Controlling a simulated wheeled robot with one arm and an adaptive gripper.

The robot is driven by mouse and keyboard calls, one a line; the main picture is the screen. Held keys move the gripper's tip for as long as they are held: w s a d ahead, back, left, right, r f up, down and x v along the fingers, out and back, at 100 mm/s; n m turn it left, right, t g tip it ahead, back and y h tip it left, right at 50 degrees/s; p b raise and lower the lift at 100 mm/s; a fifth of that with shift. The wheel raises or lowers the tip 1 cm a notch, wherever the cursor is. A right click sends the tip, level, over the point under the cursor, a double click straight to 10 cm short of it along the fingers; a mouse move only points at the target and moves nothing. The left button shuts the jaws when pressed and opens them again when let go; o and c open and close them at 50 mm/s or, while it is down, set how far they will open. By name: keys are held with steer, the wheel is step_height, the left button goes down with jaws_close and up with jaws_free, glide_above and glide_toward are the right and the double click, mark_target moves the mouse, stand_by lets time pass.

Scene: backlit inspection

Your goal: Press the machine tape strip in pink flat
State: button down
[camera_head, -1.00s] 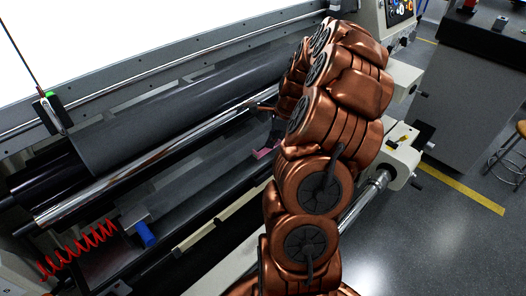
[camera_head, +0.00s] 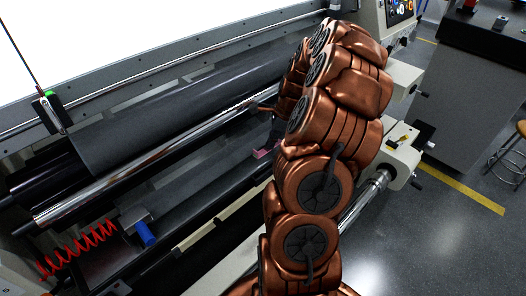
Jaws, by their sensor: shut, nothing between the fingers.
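The pink tape strip (camera_head: 262,153) is a small patch on the machine, below the shiny metal roller and just left of my arm. My arm reaches up from the bottom and bends over the machine. My gripper (camera_head: 272,139) is a small dark shape below the bend, at the strip's upper right edge. It is shut and holds nothing. The arm hides part of it, and I cannot tell whether it touches the strip. How flat the strip lies is too small to tell.
A shiny roller (camera_head: 150,165) and a dark roller cover (camera_head: 170,115) cross the machine. A red coiled hose (camera_head: 78,250) and a blue cylinder (camera_head: 145,234) are at lower left. Pale machine blocks (camera_head: 393,157) stand right of my arm. Open floor lies at right.

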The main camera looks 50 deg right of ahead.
steer(key=shift+r, duration=0.15)
steer(key=shift+r+p, duration=0.4)
steer(key=shift+r, duration=1.45)
steer(key=shift+r, duration=0.1)
steer(key=v, duration=1.1)
steer(key=shift+s+r, duration=0.15)
steer(key=shift+r, duration=0.25)
steer(key=shift+f, duration=0.1)
